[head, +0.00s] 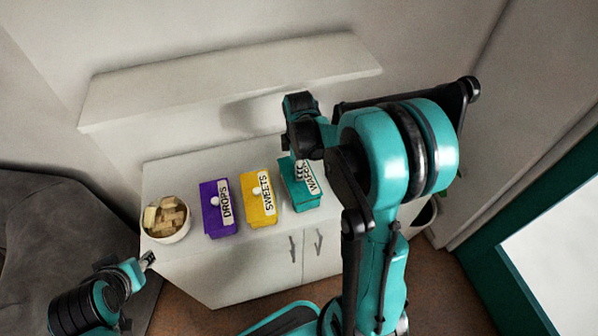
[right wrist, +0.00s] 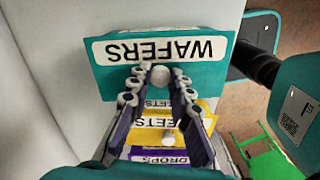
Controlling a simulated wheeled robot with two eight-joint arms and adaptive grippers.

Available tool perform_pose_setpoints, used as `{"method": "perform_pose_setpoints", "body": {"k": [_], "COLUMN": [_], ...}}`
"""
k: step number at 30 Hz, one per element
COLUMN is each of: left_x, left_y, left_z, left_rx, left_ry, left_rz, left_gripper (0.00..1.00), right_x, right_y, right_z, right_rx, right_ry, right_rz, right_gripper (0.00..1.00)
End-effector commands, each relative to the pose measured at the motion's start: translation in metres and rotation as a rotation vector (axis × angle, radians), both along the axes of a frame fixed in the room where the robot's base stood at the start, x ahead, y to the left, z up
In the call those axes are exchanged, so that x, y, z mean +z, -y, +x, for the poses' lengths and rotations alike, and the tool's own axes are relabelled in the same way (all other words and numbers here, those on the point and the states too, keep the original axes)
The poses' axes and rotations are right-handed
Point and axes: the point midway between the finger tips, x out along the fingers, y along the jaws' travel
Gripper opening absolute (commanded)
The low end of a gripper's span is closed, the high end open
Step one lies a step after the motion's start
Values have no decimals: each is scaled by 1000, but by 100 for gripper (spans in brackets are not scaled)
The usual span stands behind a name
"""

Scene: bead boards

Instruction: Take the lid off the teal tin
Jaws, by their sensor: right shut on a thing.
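The teal tin (head: 303,199), labelled WAFERS, stands at the right of the row on the white cabinet; it also shows in the right wrist view (right wrist: 215,72). A pale round knob (right wrist: 160,76) sits on its lid. My right gripper (right wrist: 156,82) reaches over the tin with its fingers on both sides of the knob, shut on it. The lid appears to rest on the tin; I see no clear gap. In the head view the right arm partly covers the tin. My left gripper (head: 148,260) is low at the left, away from the tins; its jaws are too small to read.
A yellow SWEETS tin (head: 256,211) and a purple DROPS tin (head: 213,222) stand left of the teal tin. A white bowl (head: 172,239) of pale blocks is at the cabinet's left end. A wall shelf (head: 230,78) hangs behind and above.

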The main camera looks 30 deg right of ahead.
Motion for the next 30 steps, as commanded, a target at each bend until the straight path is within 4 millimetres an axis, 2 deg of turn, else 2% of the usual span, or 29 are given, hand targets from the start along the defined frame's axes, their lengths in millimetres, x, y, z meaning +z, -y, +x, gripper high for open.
{"method": "perform_pose_setpoints", "body": {"k": [4,15,21,30], "left_x": [13,32,36,37], "left_y": [0,0,0,0], "left_z": [0,0,0,0], "left_rx": [0,0,0,0], "left_ry": [0,0,0,0], "left_rz": [0,0,0,0], "left_gripper": [40,40,40,40], "right_x": [31,77,91,93], "right_y": [2,53,68,72], "right_z": [-3,-69,-88,-93], "right_rx": [-2,-5,-2,0], "right_ry": [0,0,0,0], "right_rz": [0,0,0,0], "right_gripper": [0,0,0,0]}}
